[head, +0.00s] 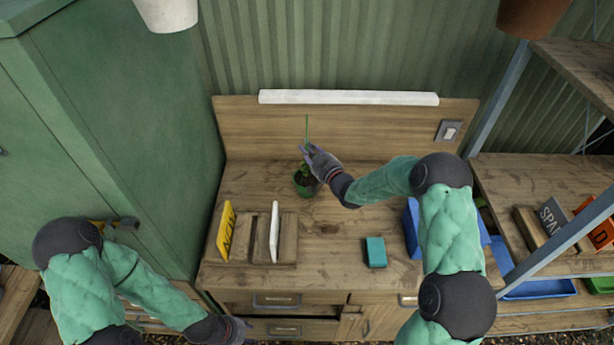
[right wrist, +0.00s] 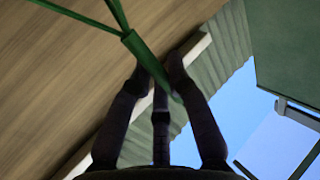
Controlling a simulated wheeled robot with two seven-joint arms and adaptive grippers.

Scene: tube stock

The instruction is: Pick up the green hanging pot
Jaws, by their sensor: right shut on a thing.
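The green hanging pot (head: 306,185) with a leafy plant is at the back of the wooden workbench, with its thin green hanger rising above it. My right gripper (head: 309,150) is at the hanger above the pot. In the right wrist view the fingers (right wrist: 165,75) are closed on the green hanger (right wrist: 145,55). I cannot tell whether the pot's base touches the bench. My left gripper (head: 240,330) is low at the front left of the bench, away from the pot; its fingers are too small and dark to read.
A wooden holder (head: 250,250) with a yellow sign (head: 226,231) and a white panel (head: 274,232) stands on the bench's left. A teal block (head: 375,252) lies right of centre. A green cabinet (head: 120,120) borders the left, shelving (head: 560,255) the right. A white pot (head: 168,12) hangs above.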

